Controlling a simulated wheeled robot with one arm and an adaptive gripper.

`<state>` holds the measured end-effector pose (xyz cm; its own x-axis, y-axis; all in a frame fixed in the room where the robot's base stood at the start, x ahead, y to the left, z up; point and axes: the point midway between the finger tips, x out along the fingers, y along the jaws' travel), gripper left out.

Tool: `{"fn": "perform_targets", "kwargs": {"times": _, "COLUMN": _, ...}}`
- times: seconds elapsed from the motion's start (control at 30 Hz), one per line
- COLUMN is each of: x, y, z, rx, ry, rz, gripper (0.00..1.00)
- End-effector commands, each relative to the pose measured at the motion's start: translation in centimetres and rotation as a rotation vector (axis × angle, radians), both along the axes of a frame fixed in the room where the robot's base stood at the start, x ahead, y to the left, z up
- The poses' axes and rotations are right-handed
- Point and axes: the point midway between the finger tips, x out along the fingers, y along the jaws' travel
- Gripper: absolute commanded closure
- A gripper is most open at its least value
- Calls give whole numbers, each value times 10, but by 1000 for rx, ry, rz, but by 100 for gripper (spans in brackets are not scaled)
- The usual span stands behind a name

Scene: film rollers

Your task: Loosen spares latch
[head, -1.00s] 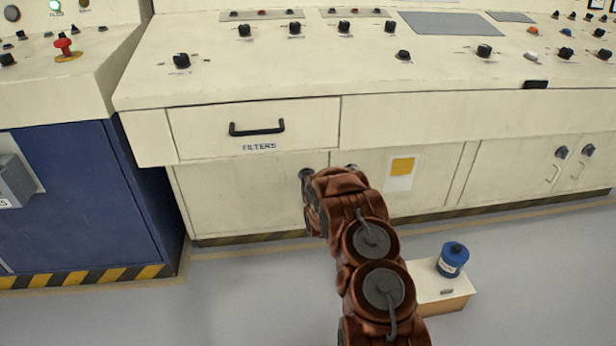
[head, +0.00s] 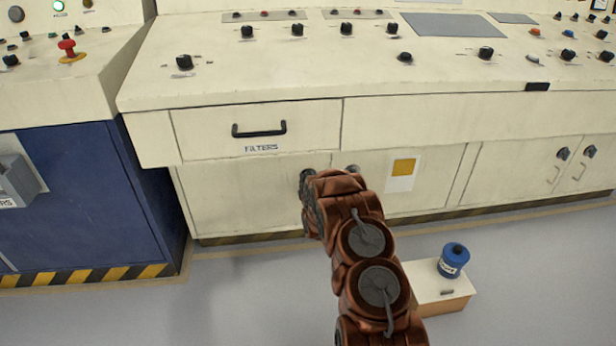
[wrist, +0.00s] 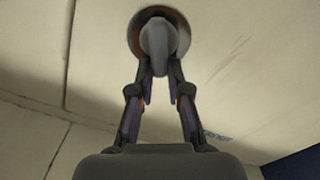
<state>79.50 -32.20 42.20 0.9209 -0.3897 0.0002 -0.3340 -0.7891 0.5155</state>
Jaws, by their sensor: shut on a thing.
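The latch (wrist: 157,40) is a pale grey handle on a round base with an orange-brown rim, set in the cream cabinet front. My gripper (wrist: 159,88) is shut on the handle in the wrist view, one dark finger on each side. In the head view, my reddish-brown arm reaches to the lower cabinet doors below the drawer marked FILTERS and hides most of the grasp. A small dark blurred label (wrist: 216,136) lies on the panel in the wrist view. I cannot read it.
Another dark latch (head: 352,168) shows just right of my arm. The FILTERS drawer (head: 310,112) is shut above it. A blue cabinet (head: 75,200) stands at left. A low box (head: 425,273) with a blue canister (head: 453,261) stands on the floor at right.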

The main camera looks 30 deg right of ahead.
Motion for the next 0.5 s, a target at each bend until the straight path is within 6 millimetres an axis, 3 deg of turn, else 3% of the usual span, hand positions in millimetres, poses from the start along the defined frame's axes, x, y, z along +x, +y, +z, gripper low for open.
{"fn": "perform_targets", "kwargs": {"times": 0.5, "x": 5, "y": 10, "z": -6, "rx": -450, "ry": 186, "rz": 2, "gripper": 100}}
